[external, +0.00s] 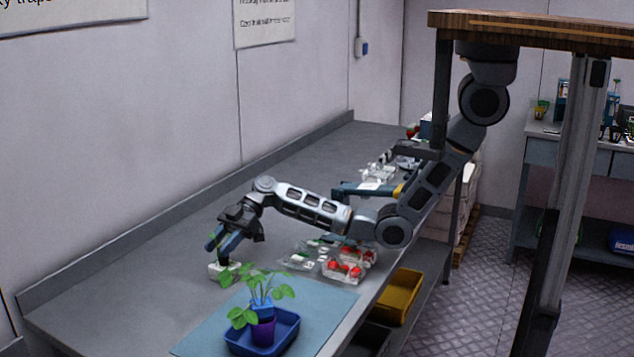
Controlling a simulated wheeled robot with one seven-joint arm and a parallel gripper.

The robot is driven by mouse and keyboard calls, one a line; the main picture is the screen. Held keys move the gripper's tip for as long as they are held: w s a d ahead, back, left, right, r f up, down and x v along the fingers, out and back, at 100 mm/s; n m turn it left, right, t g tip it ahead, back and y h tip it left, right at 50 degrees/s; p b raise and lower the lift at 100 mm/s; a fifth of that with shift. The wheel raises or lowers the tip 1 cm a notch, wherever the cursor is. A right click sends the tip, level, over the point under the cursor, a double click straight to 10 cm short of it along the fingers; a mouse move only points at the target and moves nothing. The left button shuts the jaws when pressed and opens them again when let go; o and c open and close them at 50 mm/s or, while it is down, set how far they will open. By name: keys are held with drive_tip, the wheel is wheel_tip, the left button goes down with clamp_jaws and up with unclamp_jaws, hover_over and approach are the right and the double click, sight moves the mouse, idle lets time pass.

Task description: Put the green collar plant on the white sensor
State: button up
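A leafy green plant (256,284) stands upright in a purple pot (263,333) inside a blue tray. The band above the pot looks blue; I see no plant with a clearly green collar. A small white block (221,271), perhaps the white sensor, sits on the bench left of the plant. My gripper (237,241) points down just above it, up and left of the plant. A blue-green shape shows at the gripper; I cannot tell whether it is a finger or a held thing. Finger opening and any contact with the block are unclear.
The blue tray (283,345) rests on a light blue mat (325,315) at the bench's near end. Clear boxes with red berries (342,270) lie right of my gripper. A blue-green tool (355,188) lies farther back. The grey bench (120,285) is clear along the wall.

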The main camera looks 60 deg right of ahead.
drive_tip(key=shift+r, duration=0.2)
drive_tip(key=p+v, duration=0.2)
drive_tip(key=v, duration=1)
drive_tip(key=shift+s+a, duration=0.1)
